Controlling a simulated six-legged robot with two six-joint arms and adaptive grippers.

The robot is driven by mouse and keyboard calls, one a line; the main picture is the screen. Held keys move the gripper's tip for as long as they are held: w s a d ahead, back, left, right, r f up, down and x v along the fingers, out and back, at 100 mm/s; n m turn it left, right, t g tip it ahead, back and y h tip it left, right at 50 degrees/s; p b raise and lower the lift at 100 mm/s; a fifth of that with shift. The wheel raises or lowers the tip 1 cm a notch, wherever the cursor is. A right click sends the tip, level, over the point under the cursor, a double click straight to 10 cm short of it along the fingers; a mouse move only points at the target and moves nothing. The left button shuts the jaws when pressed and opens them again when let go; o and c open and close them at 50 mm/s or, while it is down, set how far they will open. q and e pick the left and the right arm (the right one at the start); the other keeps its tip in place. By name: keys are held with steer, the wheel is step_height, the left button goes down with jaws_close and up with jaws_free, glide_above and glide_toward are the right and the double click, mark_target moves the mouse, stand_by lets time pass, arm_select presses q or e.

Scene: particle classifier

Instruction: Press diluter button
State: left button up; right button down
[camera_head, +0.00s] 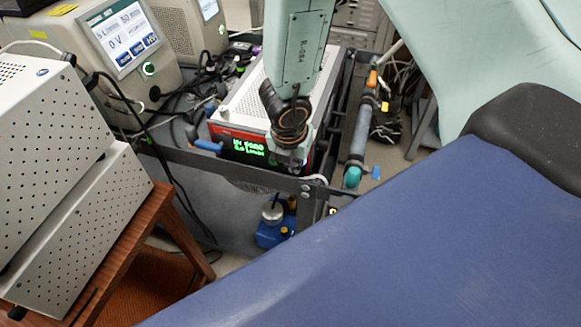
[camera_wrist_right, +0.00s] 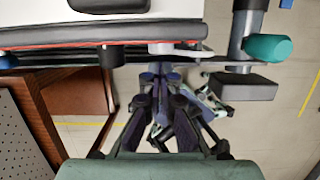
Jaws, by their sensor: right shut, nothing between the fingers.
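A white box with a red front (camera_head: 228,131) and a green-lit display stands in a dark frame; I cannot tell for sure that it is the diluter. My right gripper (camera_head: 291,160) is in front of the right part of this front and hides some of it. In the right wrist view the red-edged box (camera_wrist_right: 45,45) is at the top, with a dark round knob (camera_wrist_right: 112,55) and a pale round part (camera_wrist_right: 160,47) on its front. My right gripper's fingers (camera_wrist_right: 158,72) are shut and empty, just below the pale part. Contact cannot be told. My left gripper is out of view.
A dark frame rail (camera_head: 245,173) runs in front of the box. A pipe with a teal end (camera_head: 352,177) is to its right. Perforated grey boxes (camera_head: 70,170) sit on a wooden stand at left. Behind them is an instrument with a screen (camera_head: 122,36). Cables hang between.

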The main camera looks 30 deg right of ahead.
steer(key=shift+w+d, duration=0.1)
steer(key=shift+d, duration=0.2)
steer(key=shift+f, duration=0.1)
steer(key=shift+w+a, duration=0.15)
